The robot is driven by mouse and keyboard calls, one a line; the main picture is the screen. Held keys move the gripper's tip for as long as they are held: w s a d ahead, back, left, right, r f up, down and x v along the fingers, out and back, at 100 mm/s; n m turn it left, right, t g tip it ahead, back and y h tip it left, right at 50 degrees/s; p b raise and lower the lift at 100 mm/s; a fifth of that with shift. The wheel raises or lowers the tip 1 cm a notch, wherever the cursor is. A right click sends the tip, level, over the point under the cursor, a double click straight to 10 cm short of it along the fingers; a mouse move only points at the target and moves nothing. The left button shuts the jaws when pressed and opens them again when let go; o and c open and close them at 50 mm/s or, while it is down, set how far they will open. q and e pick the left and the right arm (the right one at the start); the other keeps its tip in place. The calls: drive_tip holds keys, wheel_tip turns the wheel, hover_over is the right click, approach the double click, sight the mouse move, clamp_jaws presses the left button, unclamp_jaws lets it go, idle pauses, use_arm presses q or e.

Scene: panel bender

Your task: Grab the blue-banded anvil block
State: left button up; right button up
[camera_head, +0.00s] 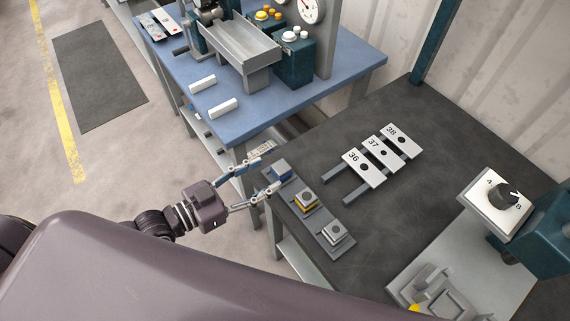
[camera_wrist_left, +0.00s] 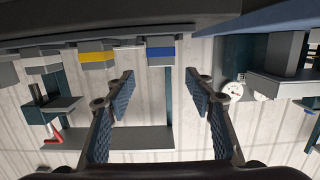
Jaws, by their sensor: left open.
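The blue-banded anvil block (camera_head: 281,169) sits at the far end of a grey strip (camera_head: 322,236) along the left edge of the dark table. A yellow-banded block (camera_head: 305,200) and a plainer grey block (camera_head: 336,233) sit on the same strip. My left gripper (camera_head: 268,171) is open and empty, its two fingers spread close to the blue-banded block's left side. In the left wrist view the blue band (camera_wrist_left: 161,52) shows ahead, above and between the open fingers (camera_wrist_left: 161,85); the yellow-banded block (camera_wrist_left: 96,56) is left of it. My right gripper is not in view.
Plates marked 36, 37 and 38 (camera_head: 382,155) lie on rails on the dark table (camera_head: 420,195). A blue table (camera_head: 262,108) with a machine and two white blocks stands behind. A dial box (camera_head: 499,199) stands at right. The floor at left is open.

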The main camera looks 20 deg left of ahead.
sight(275, 171)
use_arm(q)
drive_tip(key=shift+f+p+x, duration=0.15)
drive_tip(key=shift+f+x, duration=0.05)
drive_tip(key=shift+x, duration=0.9)
drive_tip(key=shift+f+p+x, duration=0.15)
drive_tip(key=shift+x, duration=0.95)
drive_tip(key=shift+f+p+x, duration=0.15)
drive_tip(key=shift+f+x, duration=0.05)
drive_tip(key=shift+x, duration=0.9)
drive_tip(key=shift+a, duration=0.15)
drive_tip(key=shift+c, duration=0.6)
drive_tip(key=shift+r, duration=0.1)
clamp_jaws()
